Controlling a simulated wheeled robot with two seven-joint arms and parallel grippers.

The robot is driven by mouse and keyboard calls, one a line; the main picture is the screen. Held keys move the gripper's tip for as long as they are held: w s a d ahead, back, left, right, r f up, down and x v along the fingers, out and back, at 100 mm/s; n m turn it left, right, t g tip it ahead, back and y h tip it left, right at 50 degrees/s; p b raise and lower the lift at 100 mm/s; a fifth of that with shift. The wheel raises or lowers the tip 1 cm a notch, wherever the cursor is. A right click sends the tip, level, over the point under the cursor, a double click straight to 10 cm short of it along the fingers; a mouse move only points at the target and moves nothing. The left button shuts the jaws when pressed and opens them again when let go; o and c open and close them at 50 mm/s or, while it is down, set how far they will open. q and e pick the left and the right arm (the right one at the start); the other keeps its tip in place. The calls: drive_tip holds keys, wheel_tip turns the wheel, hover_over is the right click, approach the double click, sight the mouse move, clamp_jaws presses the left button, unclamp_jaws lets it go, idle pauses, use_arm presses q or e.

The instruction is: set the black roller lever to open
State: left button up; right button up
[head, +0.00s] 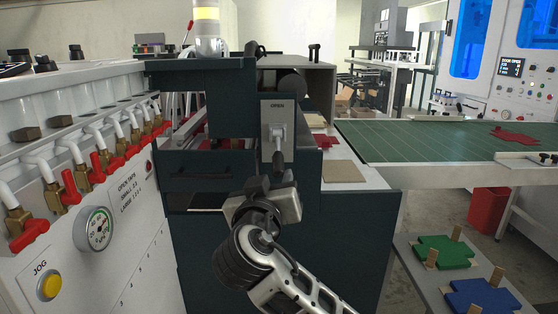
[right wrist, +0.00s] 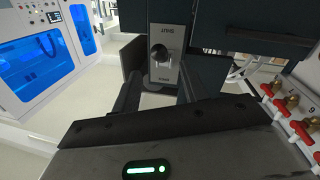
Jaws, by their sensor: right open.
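The roller lever (head: 278,160) sits on a grey plate (head: 277,112) on the dark machine front. Its black handle hangs down, away from the OPEN label at the plate's top. In the right wrist view the plate (right wrist: 167,70) shows between my fingers, upside down, with a SHUT label at the picture's top end. My right gripper (head: 266,186) is just below and in front of the handle, open, with nothing between its fingers. In the right wrist view its two dark fingers (right wrist: 160,92) stand apart. Contact with the lever cannot be told. My left gripper is not in view.
A white panel with red-handled taps (head: 68,186), a gauge (head: 95,228) and a yellow jog button (head: 50,285) stands close on the left. A green conveyor (head: 440,140) is at right. A side table (head: 420,275) holds green and blue pieces.

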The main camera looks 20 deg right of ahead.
sight(280, 162)
drive_tip(key=p+x, duration=0.1)
drive_tip(key=x, duration=0.8)
drive_tip(key=shift+w+d, duration=0.1)
drive_tip(key=shift+w, duration=0.05)
clamp_jaws()
